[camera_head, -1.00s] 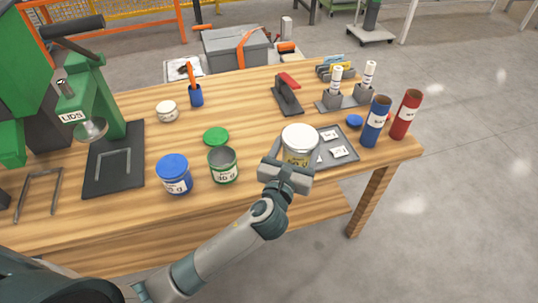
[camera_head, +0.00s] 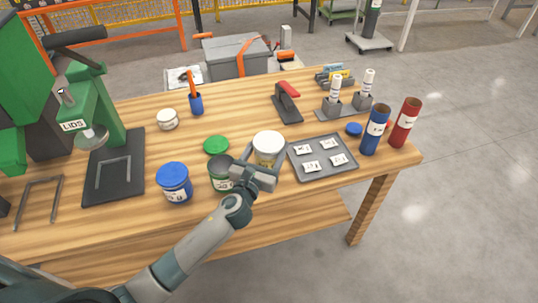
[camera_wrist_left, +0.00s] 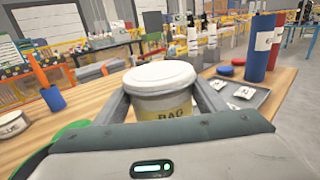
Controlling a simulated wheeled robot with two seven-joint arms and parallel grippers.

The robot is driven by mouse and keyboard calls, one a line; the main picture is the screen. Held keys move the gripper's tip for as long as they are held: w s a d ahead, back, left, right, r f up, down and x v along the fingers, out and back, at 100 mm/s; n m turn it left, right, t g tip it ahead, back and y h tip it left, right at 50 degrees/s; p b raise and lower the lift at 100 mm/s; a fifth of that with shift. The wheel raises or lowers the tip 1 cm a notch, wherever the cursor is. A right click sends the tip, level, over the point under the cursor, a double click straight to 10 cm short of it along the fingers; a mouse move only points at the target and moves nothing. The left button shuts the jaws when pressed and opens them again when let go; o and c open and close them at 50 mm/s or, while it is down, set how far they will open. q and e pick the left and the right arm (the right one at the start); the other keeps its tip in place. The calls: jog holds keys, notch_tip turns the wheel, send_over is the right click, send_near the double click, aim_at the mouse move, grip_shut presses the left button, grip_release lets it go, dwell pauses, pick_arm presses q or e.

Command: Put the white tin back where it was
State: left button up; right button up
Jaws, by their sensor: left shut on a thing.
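My left gripper (camera_head: 262,172) is shut on the white tin (camera_head: 268,145), which has a white lid and a yellowish label. The tin also shows upright between the fingers in the left wrist view (camera_wrist_left: 160,88). It is beside the open green tin (camera_head: 221,177), whose right part my gripper hides, and left of the grey tray (camera_head: 326,171). I cannot tell whether the tin's base touches the table. A blue-lidded tin (camera_head: 174,180) stands left of the green tin. My right gripper is not in view.
A green lid (camera_head: 216,145) lies behind the green tin. The grey tray holds several small white packets. A blue tube (camera_head: 375,130) and a red tube (camera_head: 405,123) stand at the right. A green lid press (camera_head: 95,110) is at the left. A small white jar (camera_head: 167,119) stands farther back.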

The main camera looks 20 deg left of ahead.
pick_arm(q)
jog(key=shift+f+b, duration=0.55)
jog(key=shift+f, duration=1.45)
jog(key=shift+f, duration=0.15)
jog(key=o, duration=1.1)
jog(key=shift+o, duration=0.2)
jog(key=shift+s, duration=0.1)
